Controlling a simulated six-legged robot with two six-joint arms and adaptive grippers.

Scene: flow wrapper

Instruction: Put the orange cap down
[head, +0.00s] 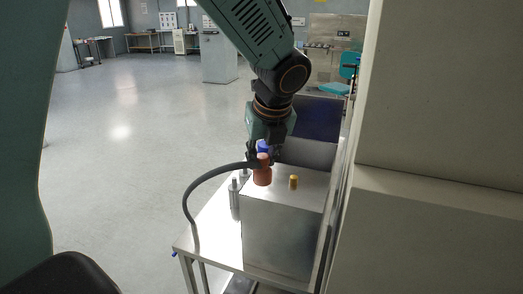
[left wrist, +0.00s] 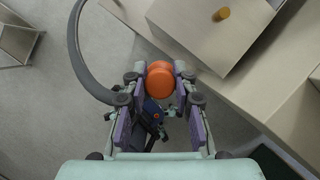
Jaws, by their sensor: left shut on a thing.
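The orange cap (left wrist: 160,82) is held between the two fingers of my left gripper (left wrist: 161,92) in the left wrist view. In the head view the orange cap (head: 262,172) hangs under my left gripper (head: 262,158), at the left edge of the top of a grey metal box. I cannot tell whether the cap touches the box. My left gripper is shut on the cap. My right gripper is in neither view.
The metal box (head: 283,235) stands on a steel table (head: 214,232). A small yellow knob (head: 293,182) is on its top, right of the cap. A dark curved hose (head: 190,192) arches at the left. A large pale cabinet (head: 440,130) fills the right side.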

